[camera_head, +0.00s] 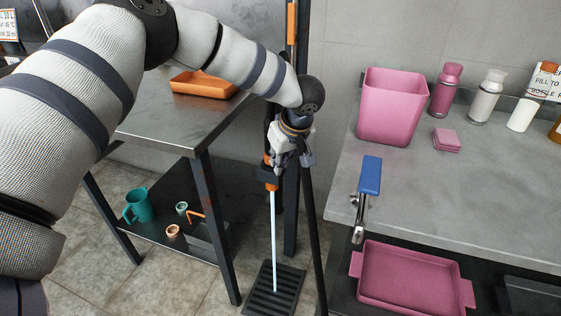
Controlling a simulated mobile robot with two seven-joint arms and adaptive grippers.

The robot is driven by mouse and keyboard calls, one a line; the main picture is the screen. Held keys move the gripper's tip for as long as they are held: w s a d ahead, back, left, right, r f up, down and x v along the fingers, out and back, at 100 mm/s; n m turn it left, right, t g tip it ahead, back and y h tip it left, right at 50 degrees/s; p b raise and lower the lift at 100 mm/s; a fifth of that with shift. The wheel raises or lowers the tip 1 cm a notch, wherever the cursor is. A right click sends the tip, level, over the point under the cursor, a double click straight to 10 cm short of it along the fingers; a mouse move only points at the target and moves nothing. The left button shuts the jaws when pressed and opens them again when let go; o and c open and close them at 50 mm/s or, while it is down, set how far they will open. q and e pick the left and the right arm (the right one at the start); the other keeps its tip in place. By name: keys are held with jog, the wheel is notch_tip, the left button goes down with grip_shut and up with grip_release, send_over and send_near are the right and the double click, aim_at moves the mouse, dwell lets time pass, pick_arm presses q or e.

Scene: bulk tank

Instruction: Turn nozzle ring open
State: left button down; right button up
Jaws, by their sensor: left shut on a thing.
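My left arm comes in from the left, and my left gripper (272,168) is at the dark hose nozzle in the middle of the view. The gripper is shut on the nozzle, around its upper part. An orange ring (271,187) shows just below the fingers, at the nozzle's lower end. A straight, pale blue stream (274,240) runs from the nozzle down to a dark floor drain grate (268,290). The fingers and the wrist hide much of the nozzle. My right gripper is not in view.
A steel table with an orange tray (203,84) stands left; its lower shelf holds a teal mug (138,205) and small items. On the right, a grey counter (440,190) carries a pink bin (390,105), bottles and a blue-handled tool (370,178). A pink tray (412,280) sits below.

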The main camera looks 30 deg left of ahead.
pick_arm(q)
jog(key=n+b, duration=0.1)
jog(key=n, duration=0.1)
jog(key=w+n+g+b, duration=0.2)
jog(key=n, duration=0.1)
jog(key=shift+w+d+f+n, duration=0.1)
jog(key=shift+w+d+n, duration=0.2)
jog(key=shift+d, duration=0.1)
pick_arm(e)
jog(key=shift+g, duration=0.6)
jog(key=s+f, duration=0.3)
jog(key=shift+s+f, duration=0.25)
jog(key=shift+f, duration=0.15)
pick_arm(q)
jog(key=c, duration=1.7)
grip_release()
